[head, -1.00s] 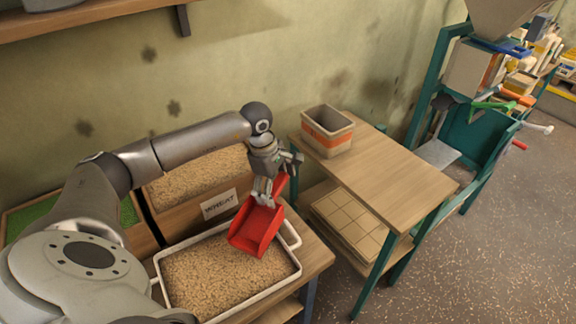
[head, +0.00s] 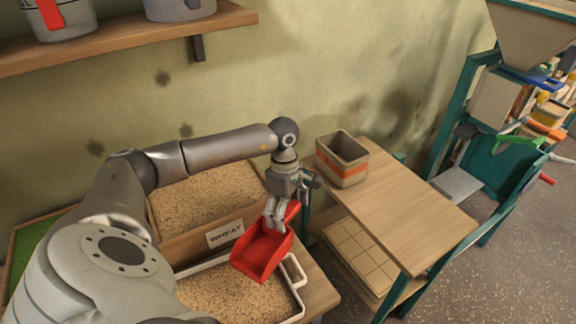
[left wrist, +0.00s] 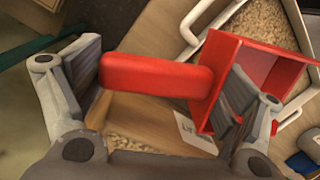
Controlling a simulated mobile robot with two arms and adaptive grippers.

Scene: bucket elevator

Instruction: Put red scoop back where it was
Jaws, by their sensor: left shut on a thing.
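The red scoop (head: 262,252) hangs from my left gripper (head: 277,212), over the far right part of the white tray (head: 296,268) of grain. The left wrist view shows the scoop's handle (left wrist: 155,76) between the two fingers, and its open bowl (left wrist: 262,75) to the right. The left gripper is shut on the scoop. I cannot tell how high the scoop is above the grain. The near part of the tray is cut off by the lower edge of the head view. My right gripper is not in view.
A grain bin labelled WHEAT (head: 225,232) stands behind the tray. A beige box with an orange band (head: 342,158) stands on a wooden table (head: 420,222) to the right. A wall shelf (head: 130,36) holds grey containers. A green machine (head: 500,165) stands far right.

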